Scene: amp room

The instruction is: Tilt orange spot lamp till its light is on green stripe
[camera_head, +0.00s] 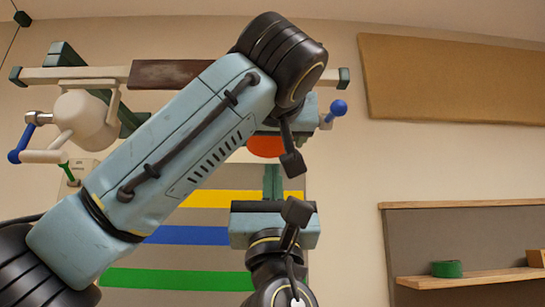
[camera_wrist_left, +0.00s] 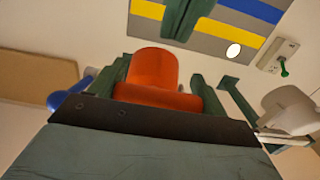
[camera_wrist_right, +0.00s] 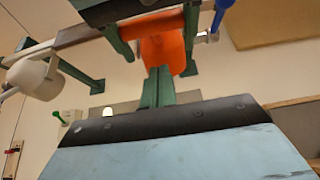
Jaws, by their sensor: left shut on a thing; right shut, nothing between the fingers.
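The orange spot lamp (camera_head: 265,147) is mostly hidden behind my left arm in the head view. In the left wrist view the orange lamp (camera_wrist_left: 153,70) sits between the green fingers of my left gripper (camera_wrist_left: 160,88), shut on it. The lamp (camera_wrist_right: 163,48) also shows in the right wrist view. A white light spot (camera_wrist_left: 233,50) falls on the grey band above the yellow stripe (camera_head: 225,199), at the board's upper part. The green stripe (camera_head: 180,279) is the lowest, below the blue stripe (camera_head: 190,235). My right gripper (camera_head: 272,182) is shut and empty, below the lamp; its fingers (camera_wrist_right: 157,87) point up.
A white lamp (camera_head: 82,118) with a blue handle (camera_head: 22,150) hangs at the bar's left. A blue knob (camera_head: 338,107) is at the right. A wall box (camera_head: 83,172) has a green lever.

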